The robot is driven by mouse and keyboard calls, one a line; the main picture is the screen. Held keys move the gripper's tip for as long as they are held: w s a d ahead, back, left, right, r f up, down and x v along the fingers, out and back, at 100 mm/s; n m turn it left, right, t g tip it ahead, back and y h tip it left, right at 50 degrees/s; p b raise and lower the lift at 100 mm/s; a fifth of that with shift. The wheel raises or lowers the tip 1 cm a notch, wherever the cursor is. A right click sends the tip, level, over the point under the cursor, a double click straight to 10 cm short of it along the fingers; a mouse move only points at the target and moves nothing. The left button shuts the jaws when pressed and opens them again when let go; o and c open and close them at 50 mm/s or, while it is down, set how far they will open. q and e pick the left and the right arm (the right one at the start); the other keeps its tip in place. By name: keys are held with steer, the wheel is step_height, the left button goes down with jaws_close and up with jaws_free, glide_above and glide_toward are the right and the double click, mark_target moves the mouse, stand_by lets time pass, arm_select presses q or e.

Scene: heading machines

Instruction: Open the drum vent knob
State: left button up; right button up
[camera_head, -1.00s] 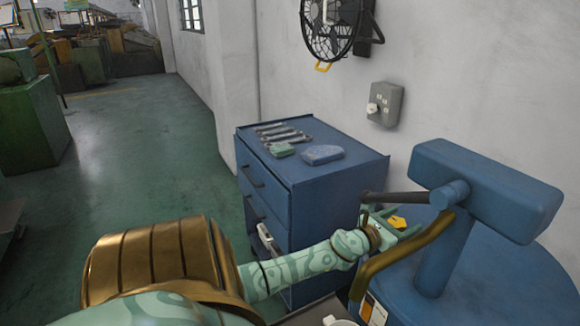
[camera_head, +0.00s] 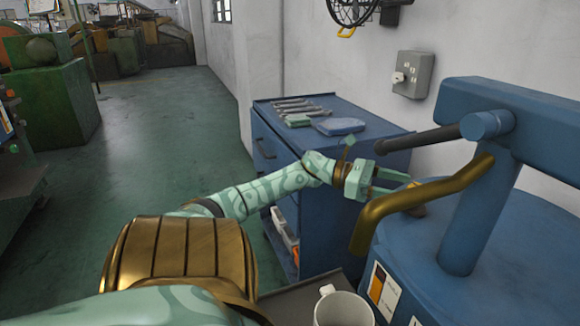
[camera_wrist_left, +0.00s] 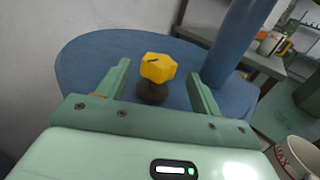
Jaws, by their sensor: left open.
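The yellow drum vent knob (camera_wrist_left: 158,67) shows in the left wrist view on a dark round base on top of the blue drum (camera_wrist_left: 85,60). My left gripper (camera_wrist_left: 160,78) is open, with one green finger on either side of the knob in that picture and visible gaps to both. I cannot tell how far past the knob the fingertips reach. In the head view my left gripper (camera_head: 393,184) is just above the near edge of the drum (camera_head: 510,235), next to a brass handle (camera_head: 415,200); the knob's yellow is hidden there. My right gripper is out of view.
A blue post with a dark bar (camera_head: 420,139) rises from the drum close to my gripper. A blue tool cabinet (camera_head: 318,165) with wrenches on top stands behind my forearm. A white mug (camera_head: 342,307) stands near the drum's front. Floor at left is open.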

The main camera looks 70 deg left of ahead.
arm_select(q)
steer(key=p+v, duration=0.2)
steer(key=v, duration=0.8)
steer(key=a+f+n+t+y+p, duration=0.25)
steer(key=a+f+n+y, duration=0.6)
steer(key=n, duration=0.75)
steer(key=s+f+n+g+y+p, duration=0.2)
steer(key=s+f+n+y+p, duration=0.1)
steer(key=s+f+n, duration=0.2)
steer(key=s+f+n+g+y+p, duration=0.3)
steer(key=s+f+n, duration=0.3)
steer(key=f+n, duration=0.4)
steer(key=shift+s+a+f+y, duration=0.3)
steer(key=shift+f+y, duration=0.45)
steer(key=shift+f, duration=0.25)
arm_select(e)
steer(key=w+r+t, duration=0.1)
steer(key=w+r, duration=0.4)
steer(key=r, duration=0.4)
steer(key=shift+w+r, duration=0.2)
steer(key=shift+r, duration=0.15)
